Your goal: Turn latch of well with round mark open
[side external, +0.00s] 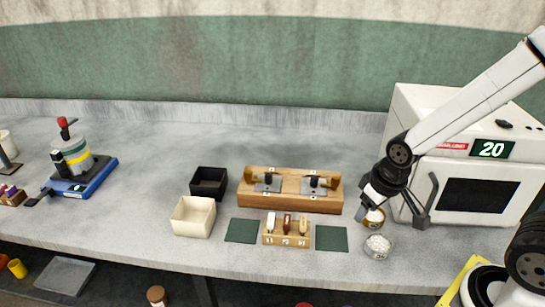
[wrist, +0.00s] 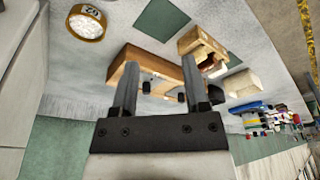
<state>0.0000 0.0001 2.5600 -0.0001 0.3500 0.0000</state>
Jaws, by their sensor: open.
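A long wooden block (side external: 290,201) stands mid-bench in the side view, with two grey metal plates on its top, the left latch (side external: 268,179) and the right latch (side external: 318,182), each with a dark part. The marks on the block are too small to tell which is round. My gripper (side external: 392,216) is open and empty, right of the block and above the bench, in front of the white oven. In the wrist view the spread fingers of my gripper (wrist: 160,65) overlap the view of the wooden block (wrist: 157,55), which lies beyond them; the latches are mostly hidden there.
A white oven (side external: 465,190) showing 20 stands at the right. A round orange-rimmed item (side external: 373,217) and a glass bowl (side external: 379,246) sit below my gripper. A small wooden rack (side external: 286,243) stands between two green mats. Black (side external: 209,182) and cream (side external: 193,217) bins stand left of the block.

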